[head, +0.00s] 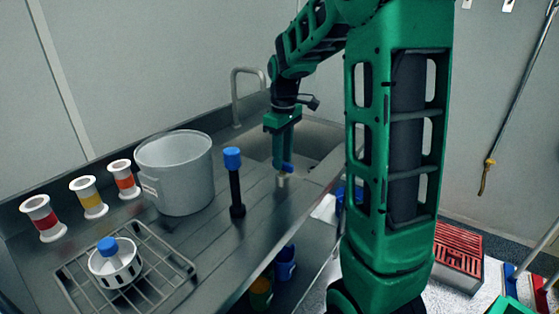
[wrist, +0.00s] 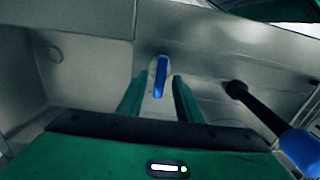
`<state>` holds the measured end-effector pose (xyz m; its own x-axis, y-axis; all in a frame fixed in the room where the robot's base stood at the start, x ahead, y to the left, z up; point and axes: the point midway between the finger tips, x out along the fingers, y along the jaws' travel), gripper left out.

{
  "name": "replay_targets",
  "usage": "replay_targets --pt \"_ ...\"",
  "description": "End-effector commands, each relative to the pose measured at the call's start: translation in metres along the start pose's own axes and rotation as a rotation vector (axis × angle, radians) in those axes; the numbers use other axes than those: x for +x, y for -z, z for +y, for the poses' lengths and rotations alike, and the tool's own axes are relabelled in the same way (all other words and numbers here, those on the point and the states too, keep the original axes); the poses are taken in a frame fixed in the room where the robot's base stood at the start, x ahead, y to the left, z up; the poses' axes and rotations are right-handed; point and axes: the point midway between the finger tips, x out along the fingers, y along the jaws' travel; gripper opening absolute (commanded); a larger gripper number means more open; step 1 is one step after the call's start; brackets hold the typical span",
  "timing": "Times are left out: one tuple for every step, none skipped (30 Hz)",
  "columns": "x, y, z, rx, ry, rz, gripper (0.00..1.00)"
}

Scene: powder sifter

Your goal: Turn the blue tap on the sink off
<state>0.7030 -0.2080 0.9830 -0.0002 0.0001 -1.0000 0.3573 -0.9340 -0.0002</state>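The blue tap (head: 288,168) is a small blue lever on a pale round base at the near edge of the sink basin (head: 315,140). In the wrist view the blue tap (wrist: 161,76) stands lengthwise between the fingers. My gripper (head: 283,165) points down right at the tap, and its fingers partly hide it in the head view. In the wrist view my gripper (wrist: 159,82) is open, with one green finger on each side of the lever and a visible gap to each. Whether water runs from the faucet (head: 248,72) cannot be seen.
A black post with a blue top (head: 236,185) stands close left of my gripper; it also shows in the wrist view (wrist: 265,117). A grey bucket (head: 180,172), several white spools (head: 90,197) and a wire rack (head: 170,262) occupy the counter's left side.

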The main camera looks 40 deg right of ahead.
Motion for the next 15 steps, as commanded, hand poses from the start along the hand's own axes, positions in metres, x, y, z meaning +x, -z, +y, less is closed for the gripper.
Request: replay_targets --pt "-0.008 0.001 0.001 0.000 -0.003 0.003 0.32" --pt "-0.013 0.001 0.001 0.000 -0.003 0.004 0.32" --pt "-0.021 0.000 0.000 0.000 -0.003 0.004 0.32" --pt "-0.026 0.001 0.001 0.000 -0.004 0.005 0.32" --pt "-0.032 0.001 0.000 0.000 -0.003 0.004 0.32" --pt "-0.040 0.001 0.000 -0.001 -0.003 0.004 0.32" --pt "-0.046 0.001 0.000 -0.001 -0.003 0.004 0.32" --pt "-0.051 0.001 0.000 -0.001 -0.004 0.005 0.32" --pt "-0.059 0.001 0.000 -0.001 -0.003 0.004 0.32" --pt "-0.064 0.001 0.000 -0.001 -0.003 0.005 0.32" --pt "-0.069 0.001 0.000 -0.001 -0.003 0.004 0.32" --pt "-0.074 0.000 0.000 -0.001 -0.003 0.004 0.32" --pt "-0.078 0.001 0.000 -0.001 -0.002 0.003 0.32" --pt "-0.082 0.001 0.000 -0.001 -0.002 0.003 0.32" --pt "-0.086 0.001 0.000 -0.002 -0.002 0.003 0.32"
